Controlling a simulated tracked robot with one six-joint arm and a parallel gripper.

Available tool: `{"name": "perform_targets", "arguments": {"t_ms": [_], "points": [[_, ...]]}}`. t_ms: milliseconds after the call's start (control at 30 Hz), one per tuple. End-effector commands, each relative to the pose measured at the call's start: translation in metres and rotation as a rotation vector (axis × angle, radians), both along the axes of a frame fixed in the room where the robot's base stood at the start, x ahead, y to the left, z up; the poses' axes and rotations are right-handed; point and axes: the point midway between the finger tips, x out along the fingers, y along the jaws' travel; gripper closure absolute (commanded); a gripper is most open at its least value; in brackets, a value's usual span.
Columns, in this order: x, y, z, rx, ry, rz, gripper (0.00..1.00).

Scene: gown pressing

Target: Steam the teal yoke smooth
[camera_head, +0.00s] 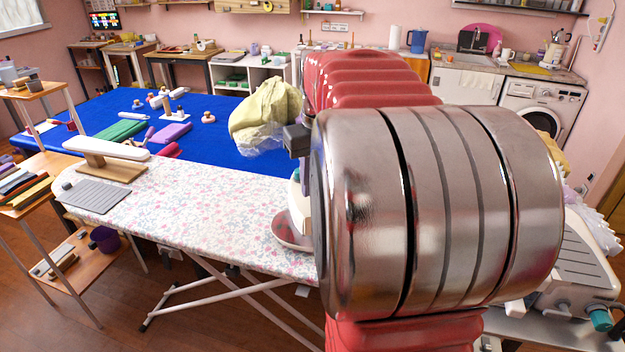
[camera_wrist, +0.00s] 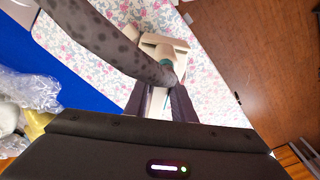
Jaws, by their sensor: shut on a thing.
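My gripper (camera_wrist: 160,104) is shut on the pale handle of a cream iron (camera_wrist: 162,46) with a teal part, in the wrist view. In the head view the iron (camera_head: 293,225) is at the right part of the floral ironing board (camera_head: 175,205), partly hidden behind my arm. Its soleplate is low at the board cover; I cannot tell if it touches. A grey speckled hose-like band (camera_wrist: 110,42) crosses in front of the iron in the wrist view. I cannot make out a teal yoke in either view.
A yellow garment in clear plastic (camera_head: 265,115) is behind the board, beside my arm. A sleeve board (camera_head: 106,150) and a grey ribbed mat (camera_head: 95,197) occupy the board's left end. Its middle is clear. A blue table (camera_head: 215,140) stands behind; a white appliance (camera_head: 585,255) is at right.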

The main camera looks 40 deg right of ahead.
Motion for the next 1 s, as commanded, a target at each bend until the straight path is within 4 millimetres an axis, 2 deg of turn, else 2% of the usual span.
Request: {"name": "perform_targets", "arguments": {"t_ms": [1000], "points": [[-0.021,0.009,0.001,-0.002,-0.001,0.001,1.0]]}}
